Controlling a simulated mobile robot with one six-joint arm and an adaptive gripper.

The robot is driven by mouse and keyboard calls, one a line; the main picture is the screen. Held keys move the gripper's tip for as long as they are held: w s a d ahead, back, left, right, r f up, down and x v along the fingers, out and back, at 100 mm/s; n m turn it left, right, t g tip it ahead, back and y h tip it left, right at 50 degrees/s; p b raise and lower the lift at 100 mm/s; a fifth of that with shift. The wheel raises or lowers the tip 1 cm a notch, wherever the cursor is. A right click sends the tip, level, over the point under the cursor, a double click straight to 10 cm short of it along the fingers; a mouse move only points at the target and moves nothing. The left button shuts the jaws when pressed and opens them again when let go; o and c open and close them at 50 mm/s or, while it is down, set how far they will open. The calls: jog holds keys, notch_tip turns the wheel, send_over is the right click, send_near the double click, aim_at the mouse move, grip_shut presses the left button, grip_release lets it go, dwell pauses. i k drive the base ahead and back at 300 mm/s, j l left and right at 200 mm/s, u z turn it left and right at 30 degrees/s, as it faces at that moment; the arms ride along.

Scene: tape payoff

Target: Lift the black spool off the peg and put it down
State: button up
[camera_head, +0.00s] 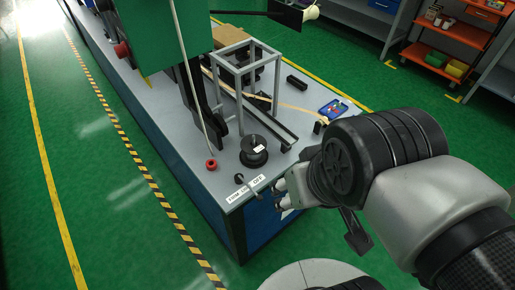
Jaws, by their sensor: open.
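The black spool (253,158) stands at the near end of the grey workbench, with its axis upright and a small white label on its upper side. The peg cannot be told apart from the spool at this size. My gripper (279,196) is open at the bench's near right edge, to the right of and nearer than the spool, and apart from it. Its fingers are small in view and partly hidden by my wrist; I see nothing held between them.
A red ring-shaped part (211,164) lies left of the spool. A white label strip (245,190) is on the front edge. A metal frame (244,80) and green machine housing (165,35) stand behind. A blue tray (334,108) lies right. Bare bench shows near the spool.

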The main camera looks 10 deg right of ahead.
aim_at(256, 154)
jog(key=i+j+z, duration=0.2)
jog(key=z, duration=0.25)
jog(key=i+j+z, duration=0.4)
jog(key=k+l, duration=0.05)
